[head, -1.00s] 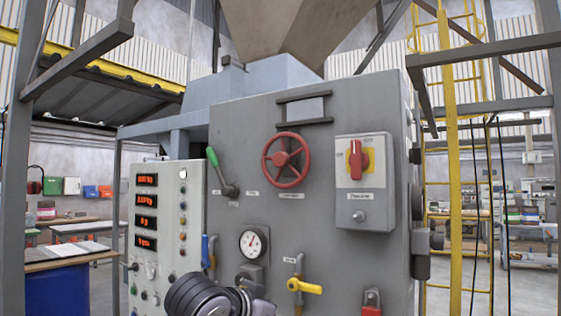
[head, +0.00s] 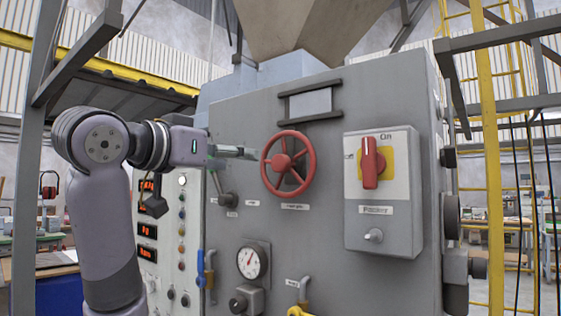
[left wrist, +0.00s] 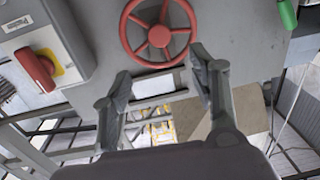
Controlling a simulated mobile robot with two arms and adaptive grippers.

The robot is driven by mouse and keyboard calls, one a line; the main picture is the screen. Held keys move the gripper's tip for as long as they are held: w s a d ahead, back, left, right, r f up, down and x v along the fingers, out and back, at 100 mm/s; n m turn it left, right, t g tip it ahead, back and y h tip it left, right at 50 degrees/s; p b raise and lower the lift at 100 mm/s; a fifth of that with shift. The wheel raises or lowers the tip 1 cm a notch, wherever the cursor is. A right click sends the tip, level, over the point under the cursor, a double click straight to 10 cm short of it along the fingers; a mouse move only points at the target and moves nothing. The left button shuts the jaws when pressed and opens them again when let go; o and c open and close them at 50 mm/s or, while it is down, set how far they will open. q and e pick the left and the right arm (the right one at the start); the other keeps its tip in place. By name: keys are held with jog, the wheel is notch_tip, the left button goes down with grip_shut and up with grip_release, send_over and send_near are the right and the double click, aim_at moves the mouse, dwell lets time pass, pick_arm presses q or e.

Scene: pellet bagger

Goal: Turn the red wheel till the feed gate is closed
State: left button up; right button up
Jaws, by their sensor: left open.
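The red wheel (head: 287,163), with several spokes, is mounted on the front of the grey machine panel (head: 330,250). My left gripper (head: 250,153) is just left of the wheel in the head view, pointing toward it. In the left wrist view the red wheel (left wrist: 159,32) lies ahead of the two spread fingers of the left gripper (left wrist: 162,82). Nothing is between the fingers, and they look apart from the rim. The feed gate itself cannot be made out. My right gripper is not in view.
A rotary switch box with a red handle (head: 370,163) stands out right of the wheel. A lever (head: 226,200) sits left of it, partly behind my gripper. A gauge (head: 252,260), a blue-handled valve (head: 202,268) and a yellow-handled valve (head: 300,310) are below.

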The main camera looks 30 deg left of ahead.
pick_arm(q)
send_near(278, 163)
jog(key=w+p, duration=0.2)
jog(key=w, duration=0.5)
jog(key=shift+w, duration=0.15)
jog(key=shift+w+p, duration=0.55)
jog(key=shift+w, duration=1.15)
jog(key=c, duration=0.6)
grip_shut()
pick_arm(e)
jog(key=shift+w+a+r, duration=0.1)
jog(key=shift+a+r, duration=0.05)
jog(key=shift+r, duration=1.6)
